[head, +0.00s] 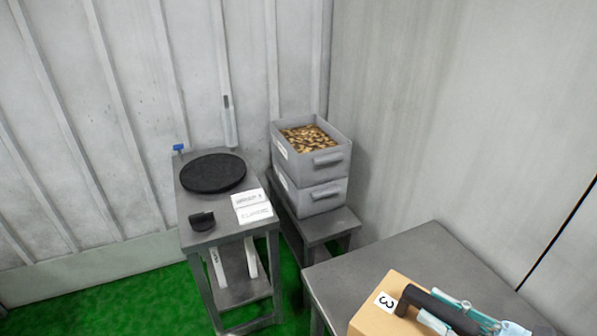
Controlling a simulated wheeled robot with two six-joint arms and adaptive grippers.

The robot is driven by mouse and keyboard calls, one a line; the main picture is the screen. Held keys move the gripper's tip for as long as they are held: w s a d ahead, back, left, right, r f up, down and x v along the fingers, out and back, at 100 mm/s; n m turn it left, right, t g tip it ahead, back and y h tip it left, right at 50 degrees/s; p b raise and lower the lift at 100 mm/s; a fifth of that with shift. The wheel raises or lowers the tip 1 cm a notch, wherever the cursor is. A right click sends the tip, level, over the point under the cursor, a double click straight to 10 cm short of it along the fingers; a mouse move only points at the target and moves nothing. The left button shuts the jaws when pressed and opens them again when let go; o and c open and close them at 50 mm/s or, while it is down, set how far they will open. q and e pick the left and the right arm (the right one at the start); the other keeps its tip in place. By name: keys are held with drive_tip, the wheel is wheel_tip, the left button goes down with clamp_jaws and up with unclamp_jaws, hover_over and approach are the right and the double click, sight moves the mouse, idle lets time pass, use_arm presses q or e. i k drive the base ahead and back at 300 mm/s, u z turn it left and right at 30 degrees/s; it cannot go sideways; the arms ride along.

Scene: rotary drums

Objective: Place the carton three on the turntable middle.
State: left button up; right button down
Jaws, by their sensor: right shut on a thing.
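The carton three (372,318) is a tan box with a white label reading 3, at the bottom right of the head view, cut off by the lower edge. A black bar like a handle lies over its top. My right gripper (446,308), with pale blue fingers, is shut at this bar, holding the carton. I cannot tell whether the carton touches the table beneath. A round black turntable (213,173) lies flat and empty on a small grey stand at centre left, well away from the carton. My left gripper is not in view.
The grey stand (199,236) also bears a small black holder (203,222) and white label cards (252,206). Two stacked grey bins (318,196), the upper with brown pieces, stand right of it. A grey table (400,256) is at lower right. Walls close off the back and right.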

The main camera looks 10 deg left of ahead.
sight(214, 170)
drive_tip(key=k, duration=0.55)
drive_tip(key=u, duration=0.75)
drive_tip(key=i, duration=0.7)
drive_tip(key=u, duration=1.1)
drive_tip(key=i, duration=2.25)
drive_tip(key=z, duration=1.25)
drive_tip(key=i, duration=0.4)
drive_tip(key=z, duration=0.25)
